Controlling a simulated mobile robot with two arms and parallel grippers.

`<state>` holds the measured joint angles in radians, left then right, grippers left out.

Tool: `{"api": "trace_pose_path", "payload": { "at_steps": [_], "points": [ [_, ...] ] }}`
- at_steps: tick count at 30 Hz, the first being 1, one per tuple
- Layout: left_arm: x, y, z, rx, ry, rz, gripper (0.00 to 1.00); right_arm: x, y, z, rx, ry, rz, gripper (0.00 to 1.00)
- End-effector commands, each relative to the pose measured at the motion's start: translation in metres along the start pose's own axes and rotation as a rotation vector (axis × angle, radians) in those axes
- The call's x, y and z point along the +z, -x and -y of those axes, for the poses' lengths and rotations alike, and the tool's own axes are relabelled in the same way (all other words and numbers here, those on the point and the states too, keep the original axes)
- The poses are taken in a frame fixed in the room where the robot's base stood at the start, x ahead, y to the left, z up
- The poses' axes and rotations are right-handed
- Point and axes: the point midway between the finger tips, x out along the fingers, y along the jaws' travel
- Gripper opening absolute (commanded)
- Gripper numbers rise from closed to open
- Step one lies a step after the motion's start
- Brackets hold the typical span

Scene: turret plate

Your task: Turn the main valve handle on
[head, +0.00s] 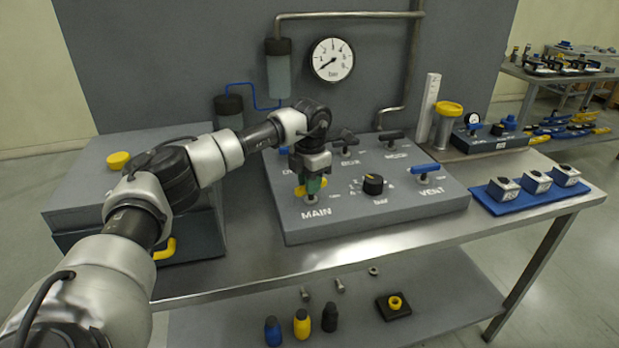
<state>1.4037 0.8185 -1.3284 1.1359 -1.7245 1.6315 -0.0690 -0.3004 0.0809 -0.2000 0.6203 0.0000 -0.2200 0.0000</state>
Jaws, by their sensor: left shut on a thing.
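The main valve handle (300,190) is yellow and sits above the MAIN label at the front left of the grey sloped panel (405,213). My left gripper (313,186) points down over it and is shut on it. The fingers and wrist hide most of the handle, so I cannot tell its exact angle. Yellow shows on both sides of the fingers. My right gripper is not in view.
A black knob (373,184) and the blue VENT handle (425,169) are right of MAIN. More handles stand behind. A gauge (333,59) hangs on the wall board. A blue tray (533,192) with several small blocks lies at the right edge.

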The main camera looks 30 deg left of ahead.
Motion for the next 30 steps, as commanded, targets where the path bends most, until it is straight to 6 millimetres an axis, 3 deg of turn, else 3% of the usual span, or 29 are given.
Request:
{"api": "trace_pose_path", "payload": {
  "at_steps": [30],
  "points": [
    [0.002, 0.004, 0.002, -0.001, 0.954, 0.005, 0.0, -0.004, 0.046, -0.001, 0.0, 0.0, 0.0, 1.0]
  ]
}}
